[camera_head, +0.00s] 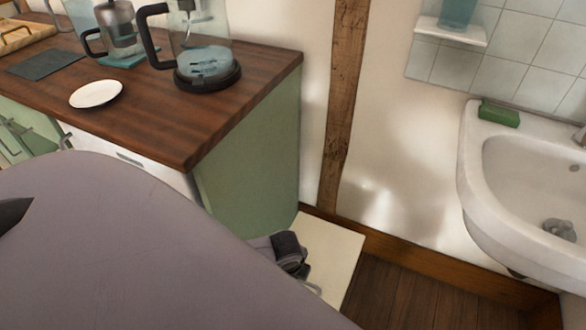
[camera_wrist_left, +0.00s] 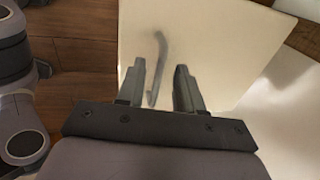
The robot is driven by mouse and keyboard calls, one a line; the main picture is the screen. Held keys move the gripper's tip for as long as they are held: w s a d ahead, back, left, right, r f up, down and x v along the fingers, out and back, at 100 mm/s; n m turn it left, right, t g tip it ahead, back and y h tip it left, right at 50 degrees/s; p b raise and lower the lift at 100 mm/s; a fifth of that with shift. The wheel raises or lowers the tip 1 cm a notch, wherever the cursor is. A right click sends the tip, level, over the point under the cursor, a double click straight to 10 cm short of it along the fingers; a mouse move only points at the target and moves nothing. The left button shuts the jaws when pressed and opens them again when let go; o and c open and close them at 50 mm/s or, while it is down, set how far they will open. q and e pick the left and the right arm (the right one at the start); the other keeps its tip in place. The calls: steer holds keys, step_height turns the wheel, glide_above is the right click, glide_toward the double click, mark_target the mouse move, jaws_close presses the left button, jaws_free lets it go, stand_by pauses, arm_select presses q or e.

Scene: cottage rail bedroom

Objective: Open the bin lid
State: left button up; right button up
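The bin's flat cream lid (camera_head: 337,250) shows low in the head view, between the green cabinet and the wall. It also fills much of the left wrist view (camera_wrist_left: 220,35). A thin grey curved handle (camera_wrist_left: 161,48) shows against the lid in the wrist view. My left gripper (camera_wrist_left: 160,68) is open, its two fingers apart over the lid. The handle appears in the gap between them, closer to the left finger; I cannot tell if they touch. In the head view my arm hides most of the gripper and part of the lid. My right gripper is not in view.
A green cabinet with a dark wooden counter (camera_head: 225,100) stands beside the lid. A glass jug (camera_head: 205,50) and a white plate (camera_head: 96,93) are on it. A white sink (camera_head: 478,215) hangs at the right. Some bare wooden floor (camera_head: 405,295) shows between.

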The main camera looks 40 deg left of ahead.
arm_select(q)
steer(key=shift+f, duration=0.25)
jaws_close()
stand_by(1.4)
